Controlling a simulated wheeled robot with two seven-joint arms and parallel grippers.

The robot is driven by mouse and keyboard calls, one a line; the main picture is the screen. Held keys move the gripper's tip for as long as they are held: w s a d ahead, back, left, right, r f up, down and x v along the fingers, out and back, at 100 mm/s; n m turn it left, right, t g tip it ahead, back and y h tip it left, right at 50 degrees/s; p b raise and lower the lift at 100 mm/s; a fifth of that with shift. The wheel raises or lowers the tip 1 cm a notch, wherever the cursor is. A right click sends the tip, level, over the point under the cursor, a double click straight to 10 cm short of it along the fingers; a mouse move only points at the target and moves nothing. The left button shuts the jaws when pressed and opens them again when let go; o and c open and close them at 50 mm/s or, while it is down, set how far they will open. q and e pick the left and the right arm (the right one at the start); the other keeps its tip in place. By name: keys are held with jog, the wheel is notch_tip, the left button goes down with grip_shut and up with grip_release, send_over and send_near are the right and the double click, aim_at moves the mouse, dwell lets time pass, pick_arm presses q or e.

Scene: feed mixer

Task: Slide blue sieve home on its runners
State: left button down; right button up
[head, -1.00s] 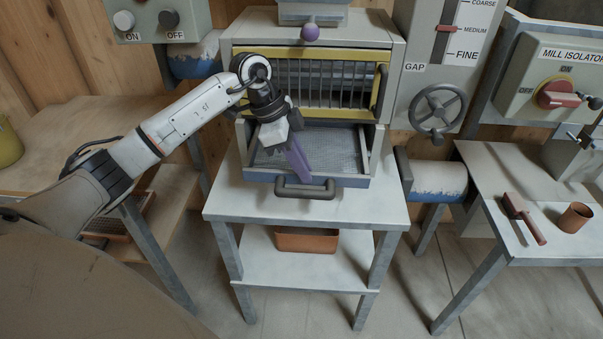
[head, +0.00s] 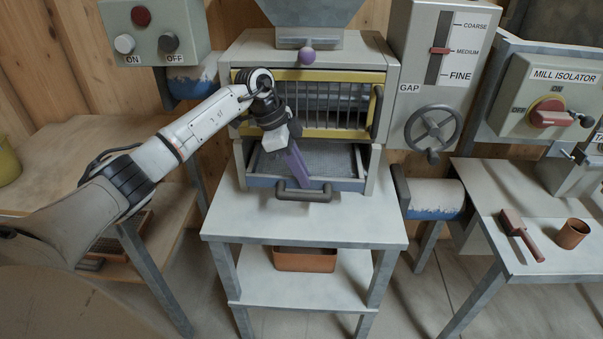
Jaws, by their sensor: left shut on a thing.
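The blue sieve (head: 346,185) is a shallow tray with a grey mesh floor, a blue front strip and a dark handle. It sits in the lower opening of the mill (head: 236,65), below the yellow-framed guard. Its front is close to the mill's front. My left gripper (head: 301,178) reaches down from the left, its purple fingers shut on the sieve at the handle (head: 318,195). The fingers hide part of the mesh and the exact contact. My right gripper is not in view.
The table top (head: 300,222) in front of the mill is clear. An orange tray (head: 305,261) lies on the shelf below. A handwheel (head: 433,127) is at the right.

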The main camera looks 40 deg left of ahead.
pick_arm(q)
jog(key=c, duration=1.7)
grip_release()
jog(key=shift+r, duration=0.1)
jog(key=shift+c, duration=0.2)
jog(key=v, duration=1)
jog(key=shift+r, duration=0.15)
jog(key=shift+s+d, duration=0.1)
